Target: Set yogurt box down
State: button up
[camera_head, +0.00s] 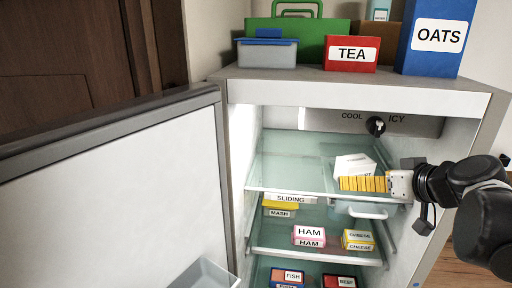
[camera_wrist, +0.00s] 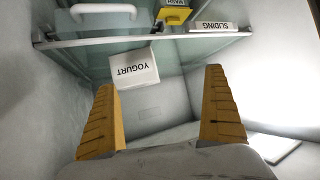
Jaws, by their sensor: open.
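The yogurt box (camera_wrist: 135,68) is white with a black YOGURT label, upside down in the wrist view. In the head view the white box (camera_head: 352,163) is at the top glass shelf of the open fridge, just behind my yellow fingers, which hide its lower part. My gripper (camera_head: 345,183) reaches in from the right at the top shelf level. In the wrist view my gripper (camera_wrist: 160,82) has its fingers wide apart with nothing between them. The box lies beyond the fingertips, nearer the left finger. I cannot tell whether that finger touches it.
The top shelf (camera_head: 285,165) has free room on its left. The fridge door (camera_head: 110,190) stands open at left. TEA (camera_head: 350,54) and OATS (camera_head: 438,38) boxes stand on top.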

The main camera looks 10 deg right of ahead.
jog(key=s+a+f+m+g+h, duration=0.1)
jog(key=s+a+f+g, duration=0.3)
jog(key=s+a+f, duration=0.9)
jog(key=shift+s+a+g+h, duration=0.4)
jog(key=shift+s+a+h, duration=0.1)
jog(key=shift+s+a, duration=0.15)
jog(key=shift+d, duration=0.1)
dwell(0.6)
